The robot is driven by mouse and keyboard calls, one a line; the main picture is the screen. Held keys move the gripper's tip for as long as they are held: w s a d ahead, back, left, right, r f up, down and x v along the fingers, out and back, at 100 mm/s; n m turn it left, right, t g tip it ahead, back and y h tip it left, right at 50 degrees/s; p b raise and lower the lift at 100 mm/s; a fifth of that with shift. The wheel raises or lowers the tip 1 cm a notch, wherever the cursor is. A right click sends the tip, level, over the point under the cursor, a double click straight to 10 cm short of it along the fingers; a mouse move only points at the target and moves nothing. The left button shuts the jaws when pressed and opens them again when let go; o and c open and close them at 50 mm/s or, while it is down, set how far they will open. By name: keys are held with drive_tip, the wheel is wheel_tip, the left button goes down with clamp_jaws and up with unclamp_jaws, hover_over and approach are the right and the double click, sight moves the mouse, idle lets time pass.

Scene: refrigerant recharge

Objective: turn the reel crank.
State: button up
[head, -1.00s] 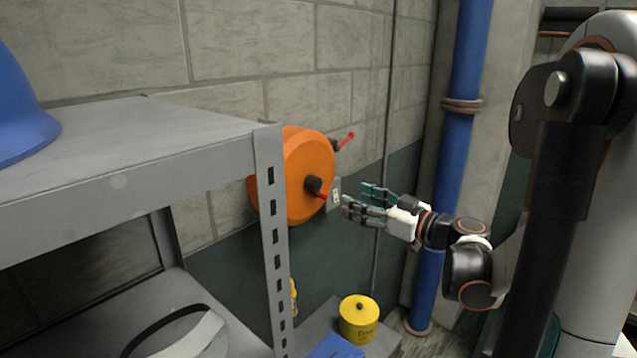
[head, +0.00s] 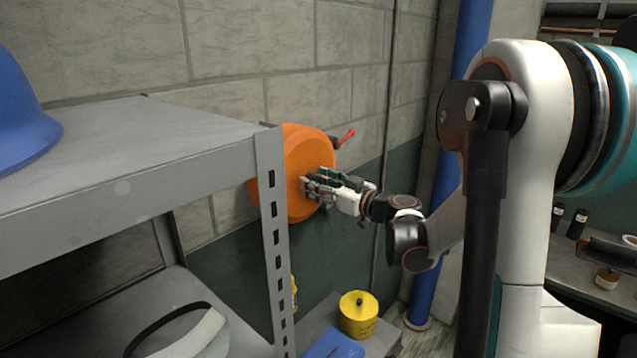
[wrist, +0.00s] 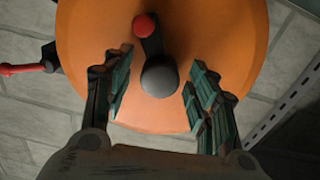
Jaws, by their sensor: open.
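The orange reel (head: 305,152) is mounted on the block wall, just beyond the shelf post. The wrist view shows its orange face (wrist: 205,40) with the crank: a dark hub (wrist: 159,76), a short dark arm (wrist: 152,45) and a red knob (wrist: 145,25). My gripper (wrist: 158,100) is open, with one finger on each side of the hub. The red knob lies beyond the fingertips. I cannot tell whether the fingers touch the hub. In the head view my gripper (head: 312,183) is in front of the reel and hides the crank.
A grey metal shelf (head: 130,150) with a blue helmet (head: 25,110) stands at the left, close to the reel. A red-handled lever (head: 345,138) sticks out behind the reel. A yellow can (head: 358,315) stands below. A blue pipe (head: 430,270) runs up the wall.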

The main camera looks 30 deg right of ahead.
drive_tip(key=shift+c, duration=0.6)
drive_tip(key=c, duration=1)
drive_tip(key=shift+o, duration=0.2)
drive_tip(key=shift+m, duration=0.3)
